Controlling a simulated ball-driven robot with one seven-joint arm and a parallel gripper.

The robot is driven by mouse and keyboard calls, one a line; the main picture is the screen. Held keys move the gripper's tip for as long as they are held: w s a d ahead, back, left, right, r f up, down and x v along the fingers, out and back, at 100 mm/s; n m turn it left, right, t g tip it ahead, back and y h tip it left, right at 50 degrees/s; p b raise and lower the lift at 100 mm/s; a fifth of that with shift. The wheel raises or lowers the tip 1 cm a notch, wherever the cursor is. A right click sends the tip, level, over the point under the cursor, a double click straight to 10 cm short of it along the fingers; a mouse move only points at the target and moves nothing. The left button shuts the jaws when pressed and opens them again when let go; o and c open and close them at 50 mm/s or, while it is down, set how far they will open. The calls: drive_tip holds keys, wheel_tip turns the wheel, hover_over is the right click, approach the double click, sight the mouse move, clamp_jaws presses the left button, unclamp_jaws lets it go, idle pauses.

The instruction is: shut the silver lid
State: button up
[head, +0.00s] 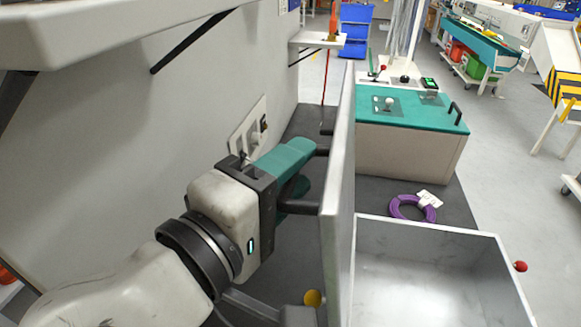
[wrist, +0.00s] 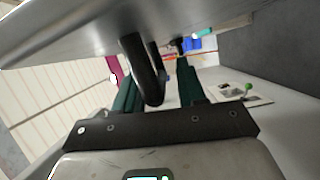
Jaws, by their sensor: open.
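The silver lid (head: 338,190) stands upright and open at the left side of the silver box (head: 430,275), seen nearly edge-on in the head view. It fills the top of the wrist view (wrist: 100,35). Its black bar handle (head: 307,207) is on the outer face, towards my arm; it also shows in the wrist view (wrist: 143,70). My gripper (head: 298,172) is left of the lid, its teal fingers pointing away from me beside the handle. In the wrist view the open fingers lie on either side of the handle; I cannot tell whether they touch it.
A teal-topped chest (head: 410,108) with a black handle stands behind the box. A purple cable coil (head: 412,208) lies between them. A yellow disc (head: 313,298) is below my gripper and a red knob (head: 520,266) right of the box. A pale wall panel (head: 150,130) closes off the left.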

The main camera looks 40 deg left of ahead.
clamp_jaws()
idle(0.3)
idle(0.3)
